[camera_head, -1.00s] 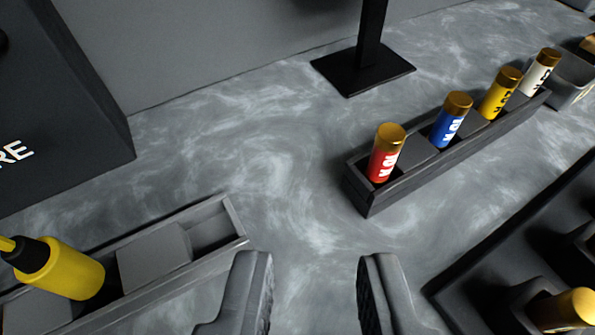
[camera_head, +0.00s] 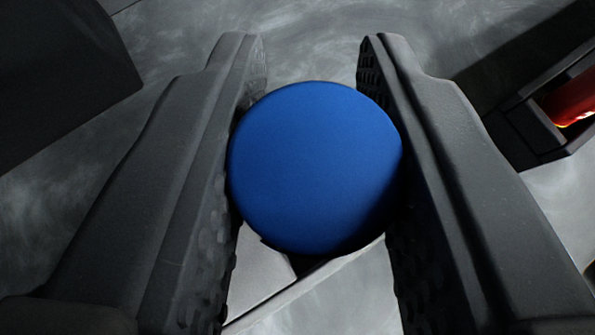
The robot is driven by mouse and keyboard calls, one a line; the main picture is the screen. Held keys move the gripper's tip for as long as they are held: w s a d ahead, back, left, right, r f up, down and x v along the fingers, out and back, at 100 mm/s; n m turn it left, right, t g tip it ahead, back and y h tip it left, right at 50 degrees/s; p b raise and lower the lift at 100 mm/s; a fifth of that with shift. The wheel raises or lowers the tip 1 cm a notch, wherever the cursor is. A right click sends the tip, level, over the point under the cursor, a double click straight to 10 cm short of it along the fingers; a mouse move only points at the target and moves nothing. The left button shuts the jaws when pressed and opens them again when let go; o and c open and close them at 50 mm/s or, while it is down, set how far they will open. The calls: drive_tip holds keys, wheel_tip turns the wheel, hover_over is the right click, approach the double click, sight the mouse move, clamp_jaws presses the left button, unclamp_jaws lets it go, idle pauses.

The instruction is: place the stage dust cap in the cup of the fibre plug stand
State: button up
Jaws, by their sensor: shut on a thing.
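My gripper (camera_head: 313,72) fills the camera view, with one dark padded finger on each side. It is shut on a smooth blue round piece (camera_head: 315,165), which I see face-on as a disc. No lettering shows on it, so I cannot tell for sure that it is the stage dust cap. The piece touches the inner pads of both fingers. A cup of the fibre plug stand cannot be made out in this view. Part of a grey rack (camera_head: 262,268) shows below and behind the blue piece, mostly hidden by it and the fingers.
A dark rack (camera_head: 533,128) with a red cylinder (camera_head: 576,99) in it stands at the right edge. A dark box (camera_head: 60,85) stands at the upper left. Marbled grey bench top shows bare beyond the fingertips.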

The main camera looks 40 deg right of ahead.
sight(313, 175)
drive_tip(key=shift+d+f, duration=0.1)
drive_tip(key=shift+f, duration=2.45)
drive_tip(key=shift+f, duration=0.1)
drive_tip(key=o, duration=1)
drive_tip(key=shift+c, duration=0.2)
drive_tip(key=shift+s, duration=0.1)
drive_tip(key=v, duration=1.2)
